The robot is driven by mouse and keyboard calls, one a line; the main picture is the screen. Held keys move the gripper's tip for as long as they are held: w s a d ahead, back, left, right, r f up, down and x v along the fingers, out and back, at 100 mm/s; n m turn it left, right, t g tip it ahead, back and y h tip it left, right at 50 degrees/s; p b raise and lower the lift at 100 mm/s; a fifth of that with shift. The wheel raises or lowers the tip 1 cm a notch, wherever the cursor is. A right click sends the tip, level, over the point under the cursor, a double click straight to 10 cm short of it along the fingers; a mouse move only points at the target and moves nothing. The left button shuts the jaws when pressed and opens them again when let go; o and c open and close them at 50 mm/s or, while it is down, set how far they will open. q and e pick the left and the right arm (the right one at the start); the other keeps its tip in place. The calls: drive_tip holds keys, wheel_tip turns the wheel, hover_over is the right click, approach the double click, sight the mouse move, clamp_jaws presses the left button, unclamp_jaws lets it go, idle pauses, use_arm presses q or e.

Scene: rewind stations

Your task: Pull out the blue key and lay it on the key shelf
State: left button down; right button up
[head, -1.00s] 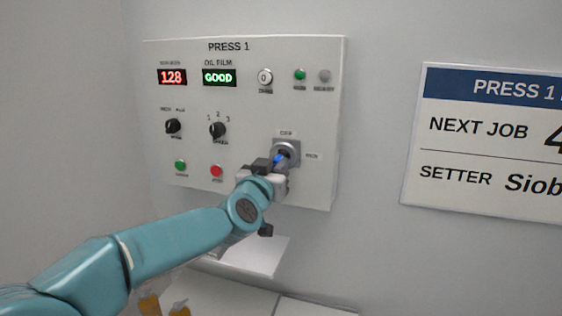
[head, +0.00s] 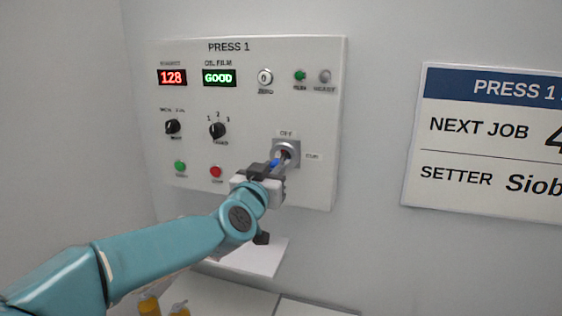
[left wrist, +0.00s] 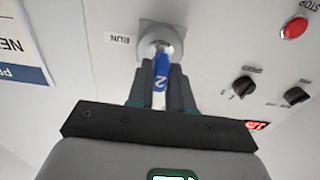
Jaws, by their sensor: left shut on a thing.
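The blue key (head: 274,163), marked 2 in the left wrist view (left wrist: 161,72), is between the fingers of my left gripper (head: 266,172). The gripper is shut on its blue head. The key points at the round grey key switch (head: 291,148), between the OFF and RUN labels; the switch also shows in the left wrist view (left wrist: 160,38). The key's tip is close to the switch face, and I cannot tell whether it is fully clear of the slot. A white shelf (head: 262,258), probably the key shelf, juts out below the panel, partly hidden by my left arm. My right gripper is not in view.
The PRESS 1 panel (head: 240,105) carries displays, dark knobs and buttons, including a red stop button (head: 216,172). A sign (head: 460,140) hangs on the wall to the right. Yellow-orange bottles (head: 149,305) stand on a surface low down. The space before the panel's lower right is open.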

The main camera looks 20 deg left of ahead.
use_arm(q)
drive_tip(key=s, duration=0.5)
drive_tip(key=shift+a+b, duration=0.1)
drive_tip(key=shift+b, duration=0.2)
idle(0.4)
drive_tip(key=shift+f, duration=0.15)
